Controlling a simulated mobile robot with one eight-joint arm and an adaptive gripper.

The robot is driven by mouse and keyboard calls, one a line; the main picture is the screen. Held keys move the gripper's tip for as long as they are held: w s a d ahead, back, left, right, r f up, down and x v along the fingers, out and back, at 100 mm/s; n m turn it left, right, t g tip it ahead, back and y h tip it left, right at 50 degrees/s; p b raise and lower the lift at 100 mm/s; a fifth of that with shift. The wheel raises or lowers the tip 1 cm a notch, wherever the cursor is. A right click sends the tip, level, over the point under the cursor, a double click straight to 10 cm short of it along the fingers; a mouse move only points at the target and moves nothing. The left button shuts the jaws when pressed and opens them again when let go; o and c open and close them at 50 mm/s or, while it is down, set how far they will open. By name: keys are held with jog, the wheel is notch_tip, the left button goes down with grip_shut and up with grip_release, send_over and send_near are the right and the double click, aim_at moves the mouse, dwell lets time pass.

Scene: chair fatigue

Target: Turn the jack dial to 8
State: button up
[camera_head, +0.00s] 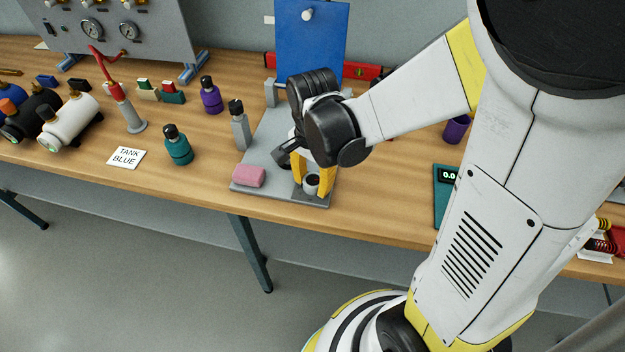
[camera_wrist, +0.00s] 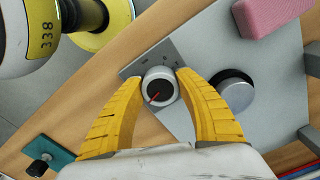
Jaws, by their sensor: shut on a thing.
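The jack dial (camera_wrist: 159,86) is a round light knob with a dark face and a red pointer, at the corner of a grey base plate (camera_wrist: 270,95). Small marks (camera_wrist: 162,48) stand on the plate beside the dial, too small to read. My gripper (camera_wrist: 160,80) has its two yellow fingers on either side of the dial, shut on it. In the head view my gripper (camera_head: 312,180) reaches down at the plate's front right corner, and the dial (camera_head: 311,186) shows between the fingers. I cannot tell which number the pointer meets.
A pink block (camera_head: 248,176) lies on the plate's front left. A grey bottle (camera_head: 239,125) stands at the plate's left side. A blue upright panel (camera_head: 311,40) stands behind. A teal device with a display (camera_head: 445,190) lies to the right.

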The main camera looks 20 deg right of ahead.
aim_at(312, 180)
jog(key=shift+m, duration=2.5)
jog(key=o, duration=1.2)
jog(key=shift+a, duration=0.1)
jog(key=shift+r, duration=0.1)
notch_tip(312, 180, up, 12)
